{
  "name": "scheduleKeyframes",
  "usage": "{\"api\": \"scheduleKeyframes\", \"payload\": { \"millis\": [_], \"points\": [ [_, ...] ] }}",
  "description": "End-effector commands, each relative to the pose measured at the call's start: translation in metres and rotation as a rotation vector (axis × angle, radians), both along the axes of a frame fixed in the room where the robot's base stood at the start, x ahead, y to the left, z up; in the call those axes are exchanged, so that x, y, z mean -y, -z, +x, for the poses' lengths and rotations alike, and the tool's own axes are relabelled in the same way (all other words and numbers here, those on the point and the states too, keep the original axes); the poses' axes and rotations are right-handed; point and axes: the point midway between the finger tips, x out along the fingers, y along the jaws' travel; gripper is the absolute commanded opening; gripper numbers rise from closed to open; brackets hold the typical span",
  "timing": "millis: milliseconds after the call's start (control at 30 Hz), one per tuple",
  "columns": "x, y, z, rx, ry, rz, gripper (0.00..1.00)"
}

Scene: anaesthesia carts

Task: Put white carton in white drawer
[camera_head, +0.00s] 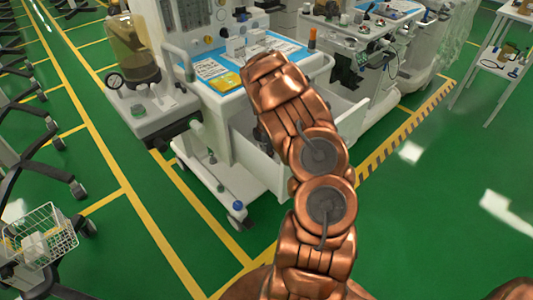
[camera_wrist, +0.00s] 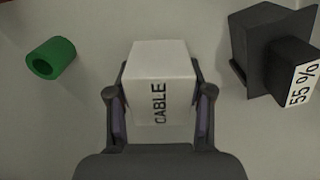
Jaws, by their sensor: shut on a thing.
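A white carton (camera_wrist: 160,82) marked "CABLE" is between the two fingers of my gripper (camera_wrist: 160,112) in the wrist view, and the fingers are shut on its sides. A pale surface lies beneath it; I cannot tell whether the carton touches that surface. In the head view my copper arm covers the gripper and the carton. A white drawer (camera_head: 264,170) stands pulled out from the front of the white cart, partly hidden behind my arm.
In the wrist view a green tube (camera_wrist: 50,59) lies left of the carton, and a black block (camera_wrist: 262,45) marked "55 %" lies to the right. The cart's blue-edged top (camera_head: 222,83) holds papers. A wire basket (camera_head: 40,236) is at lower left.

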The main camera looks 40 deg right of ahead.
Motion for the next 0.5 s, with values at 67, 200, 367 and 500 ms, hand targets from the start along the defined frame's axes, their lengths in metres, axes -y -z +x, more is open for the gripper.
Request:
{"api": "scheduleKeyframes", "payload": {
  "millis": [67,200,367,500],
  "points": [
    [0.0,0.011,-0.001,-0.003,0.001,0.003,0.1],
    [-0.001,0.016,0.0,0.0,0.0,0.002,0.1],
    [-0.001,0.016,0.0,0.0,0.0,0.001,0.1],
    [-0.001,0.019,0.0,0.0,0.0,0.001,0.1]
  ]
}}
